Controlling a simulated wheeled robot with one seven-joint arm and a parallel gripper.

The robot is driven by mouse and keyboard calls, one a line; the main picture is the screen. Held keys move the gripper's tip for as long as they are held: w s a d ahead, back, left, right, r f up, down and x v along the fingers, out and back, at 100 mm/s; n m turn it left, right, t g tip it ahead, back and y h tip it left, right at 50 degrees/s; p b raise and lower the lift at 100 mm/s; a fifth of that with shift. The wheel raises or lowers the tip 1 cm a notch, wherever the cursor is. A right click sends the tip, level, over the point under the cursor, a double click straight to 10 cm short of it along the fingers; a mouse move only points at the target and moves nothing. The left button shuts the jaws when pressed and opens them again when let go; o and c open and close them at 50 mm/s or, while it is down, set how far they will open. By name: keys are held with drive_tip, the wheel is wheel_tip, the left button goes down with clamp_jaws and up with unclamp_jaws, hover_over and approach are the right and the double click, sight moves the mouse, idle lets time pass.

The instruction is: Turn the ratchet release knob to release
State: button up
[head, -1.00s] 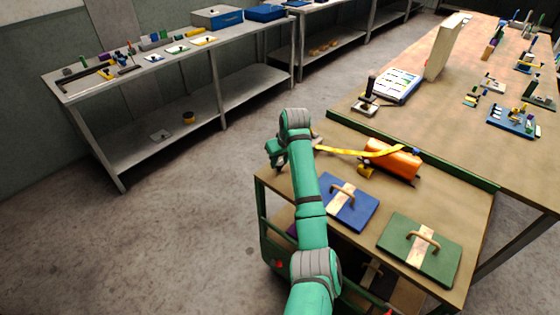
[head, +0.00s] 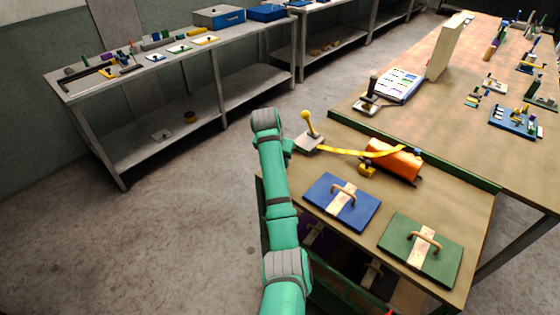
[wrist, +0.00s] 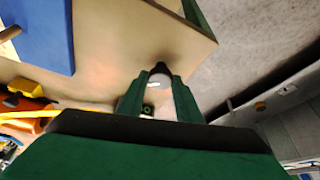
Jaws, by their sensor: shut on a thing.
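My gripper (wrist: 160,78) is at the table corner, pointing down, with its two green fingers close around a small pale grey rounded thing (wrist: 158,80), apparently the ratchet release knob. The fingers hide much of it, and its angle cannot be told. In the head view my arm hides the fingertips. Just right of my wrist stands a lever with a yellow ball end (head: 308,118) on a grey plate (head: 309,141). A yellow strap (head: 345,152) runs from there over an orange roll (head: 393,160), with a small yellow block (head: 367,169) beside it.
A blue plate (head: 360,214) and a green plate (head: 440,262), each with a wooden handle, lie on the near table. A green rail (head: 440,168) borders the long workbench (head: 440,110) behind. Grey shelving (head: 215,80) stands at the left. The floor on the left is clear.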

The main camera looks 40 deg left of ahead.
drive_tip(key=m, duration=0.1)
drive_tip(key=m+h, duration=0.1)
drive_tip(key=m, duration=0.2)
drive_tip(key=shift+a+r+m+h, duration=0.1)
drive_tip(key=shift+a+m+h, duration=0.15)
drive_tip(key=shift+m+h, duration=0.75)
drive_tip(key=shift+m, duration=0.9)
drive_tip(key=shift+w+m, duration=0.1)
drive_tip(key=shift+m, duration=0.2)
drive_tip(key=o, duration=1)
drive_tip(key=shift+v, duration=5.35)
